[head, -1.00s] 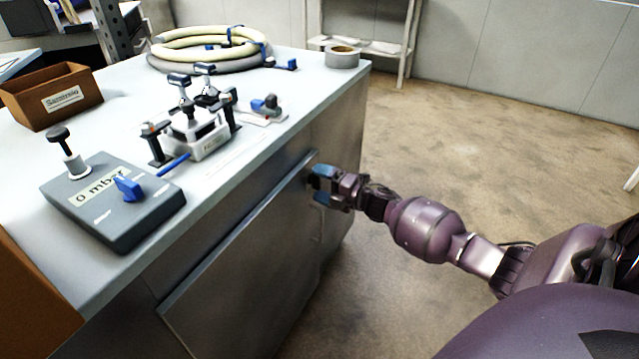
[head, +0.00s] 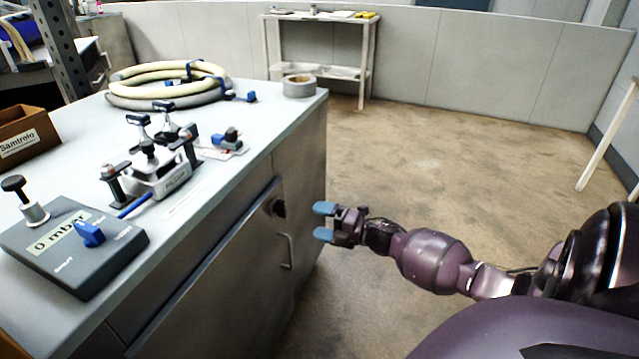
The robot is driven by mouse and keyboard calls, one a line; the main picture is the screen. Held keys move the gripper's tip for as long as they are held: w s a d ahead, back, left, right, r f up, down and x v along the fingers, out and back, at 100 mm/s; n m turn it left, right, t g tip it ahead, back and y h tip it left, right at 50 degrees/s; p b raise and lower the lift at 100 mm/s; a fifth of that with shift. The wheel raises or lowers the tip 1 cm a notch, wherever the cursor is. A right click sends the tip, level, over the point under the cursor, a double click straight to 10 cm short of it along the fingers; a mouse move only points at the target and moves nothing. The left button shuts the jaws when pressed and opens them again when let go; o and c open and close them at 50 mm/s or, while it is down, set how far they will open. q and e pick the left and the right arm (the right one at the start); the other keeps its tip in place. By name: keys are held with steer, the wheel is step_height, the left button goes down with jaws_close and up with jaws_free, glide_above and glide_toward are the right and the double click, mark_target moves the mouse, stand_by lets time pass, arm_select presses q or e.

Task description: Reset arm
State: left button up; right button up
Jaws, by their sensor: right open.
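My right gripper (head: 325,222) has blue fingertips and is open and empty. It hangs in free space just right of the bench cabinet (head: 225,265), apart from it. The cabinet door shows a metal handle (head: 287,251) and a dark lock (head: 276,207) to the left of the fingertips. My right arm reaches in from the lower right. My left gripper is not in view.
On the bench top stand a grey control box (head: 72,245) with a blue knob, a clamp fixture (head: 157,170), a coiled hose (head: 170,83), a tape roll (head: 299,85) and a brown bin (head: 27,140). A shelf (head: 318,45) stands behind.

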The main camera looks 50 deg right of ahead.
stand_by(0.7)
arm_select(q)
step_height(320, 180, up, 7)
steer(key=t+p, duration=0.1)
steer(key=p, duration=0.7)
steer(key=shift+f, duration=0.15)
arm_select(e)
steer(key=s+a+m+g+h, duration=0.2)
steer(key=s+a+m, duration=0.4)
steer(key=s, duration=0.3)
steer(key=s+a+f+m+g+h, duration=0.1)
steer(key=s+a+m+h, duration=0.1)
steer(key=s+a+m, duration=0.5)
steer(key=s+a+m+g+h, duration=0.2)
steer(key=s+a+m, duration=0.5)
steer(key=s, duration=0.6)
steer(key=shift+s+a+f+m+g+h, duration=0.25)
steer(key=shift+m+h, duration=0.25)
steer(key=shift+m, duration=0.3)
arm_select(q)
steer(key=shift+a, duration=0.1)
